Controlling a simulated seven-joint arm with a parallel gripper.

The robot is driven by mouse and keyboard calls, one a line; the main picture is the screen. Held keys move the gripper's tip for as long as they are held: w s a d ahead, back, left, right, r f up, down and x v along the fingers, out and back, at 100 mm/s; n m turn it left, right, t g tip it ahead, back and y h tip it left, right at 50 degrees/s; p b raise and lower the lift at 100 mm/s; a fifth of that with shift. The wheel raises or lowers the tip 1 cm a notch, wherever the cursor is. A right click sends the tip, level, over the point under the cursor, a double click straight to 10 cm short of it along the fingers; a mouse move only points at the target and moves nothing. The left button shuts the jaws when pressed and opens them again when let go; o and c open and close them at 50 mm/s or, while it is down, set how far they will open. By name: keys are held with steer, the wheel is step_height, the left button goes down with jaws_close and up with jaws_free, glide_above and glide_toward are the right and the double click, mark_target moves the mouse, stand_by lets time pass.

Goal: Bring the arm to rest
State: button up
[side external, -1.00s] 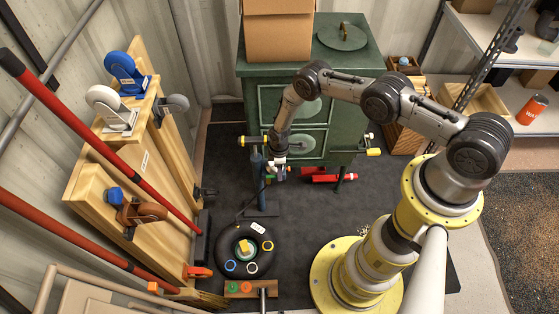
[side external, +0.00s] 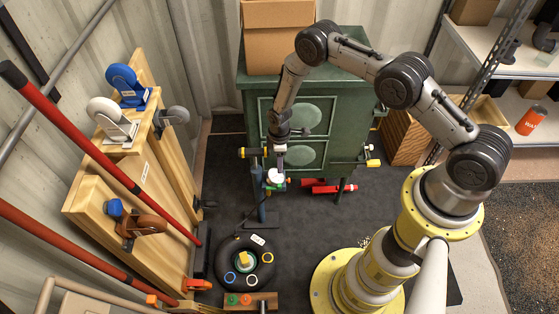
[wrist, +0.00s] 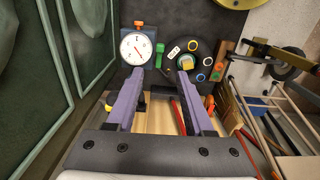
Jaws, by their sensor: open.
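My gripper (side external: 279,150) points down beside the green cabinet in the side external view. In the wrist view my gripper (wrist: 159,80) shows two purple fingers spread apart, with nothing between their tips. A white round dial gauge (wrist: 137,47) with an orange top appears just beyond the left fingertip. It also shows in the side external view (side external: 276,175), just below my gripper, near the blue stand (side external: 262,206). Whether a finger touches the gauge I cannot tell.
The green cabinet (side external: 350,110) stands close behind my gripper, with a cardboard box (side external: 280,50) on top. A black tyre (side external: 228,252) with coloured rings lies on the dark floor. A wooden board with casters (side external: 95,190) and red poles stand left.

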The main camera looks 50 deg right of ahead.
step_height(320, 180, up, 20)
steer(key=w+m+t, duration=0.1)
steer(key=w+m, duration=0.1)
steer(key=w, duration=0.1)
steer(key=s+r+m+t, duration=0.1)
steer(key=s+r, duration=0.2)
steer(key=r, duration=0.5)
steer(key=s+r+m+t, duration=0.1)
steer(key=s+r, duration=0.1)
steer(key=r, duration=0.6)
steer(key=s+r+m+t, duration=0.1)
steer(key=s+r+m, duration=0.2)
steer(key=s+r, duration=1)
steer(key=s+r+m+t, duration=0.1)
steer(key=s+m, duration=0.1)
steer(key=s, duration=1.3)
steer(key=shift+s+r+t, duration=0.2)
steer(key=shift+r+t, duration=0.1)
steer(key=shift+r, duration=0.05)
